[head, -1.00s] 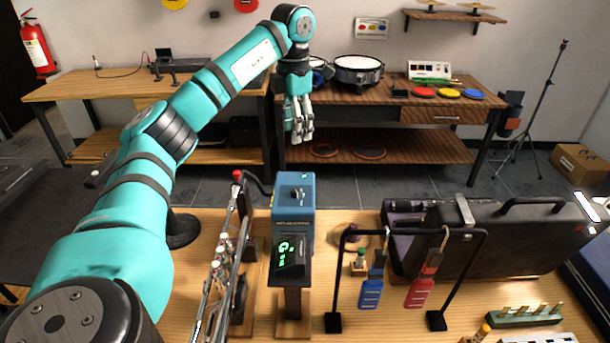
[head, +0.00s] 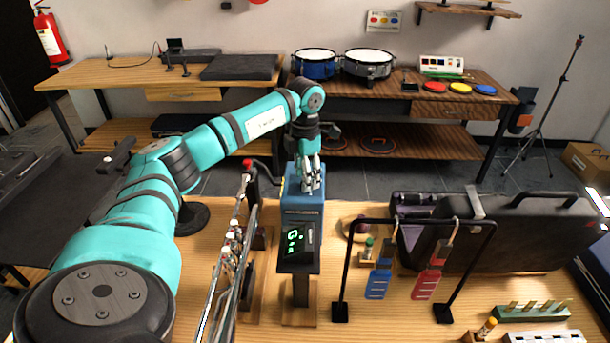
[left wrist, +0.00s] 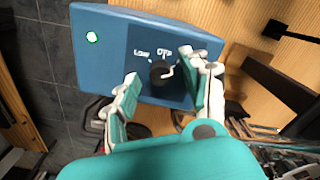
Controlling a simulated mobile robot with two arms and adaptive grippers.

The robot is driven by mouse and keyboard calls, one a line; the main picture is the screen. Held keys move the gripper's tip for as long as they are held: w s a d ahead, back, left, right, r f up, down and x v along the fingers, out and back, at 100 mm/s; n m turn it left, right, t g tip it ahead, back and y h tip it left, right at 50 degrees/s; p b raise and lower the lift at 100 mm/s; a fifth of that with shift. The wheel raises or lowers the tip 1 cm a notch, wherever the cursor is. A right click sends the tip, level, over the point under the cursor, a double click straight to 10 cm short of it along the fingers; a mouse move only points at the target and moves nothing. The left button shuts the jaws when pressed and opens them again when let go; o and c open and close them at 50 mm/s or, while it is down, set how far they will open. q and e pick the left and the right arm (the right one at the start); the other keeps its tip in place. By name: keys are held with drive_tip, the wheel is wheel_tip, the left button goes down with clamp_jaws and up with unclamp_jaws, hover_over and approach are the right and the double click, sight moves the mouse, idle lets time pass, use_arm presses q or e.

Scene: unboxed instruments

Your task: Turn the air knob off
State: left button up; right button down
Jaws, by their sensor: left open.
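The air knob (left wrist: 161,72) is a black knob on the top face of a blue box (left wrist: 110,60). White lettering beside it includes "LOW" and "OFF", and a white mark shows on the knob. In the head view the blue box (head: 302,222) stands on the table behind a black unit with a green display (head: 297,238). My left gripper (head: 311,186) is over the box top, fingers pointing down, and hides the knob there. In the left wrist view my left gripper (left wrist: 158,88) is open, with a finger on each side of the knob. Contact cannot be told.
A metal flute-like instrument (head: 233,262) stands close left of the box. Drums (head: 368,64) sit on the back table.

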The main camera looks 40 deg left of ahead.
use_arm(q)
drive_tip(key=shift+f, duration=0.25)
clamp_jaws()
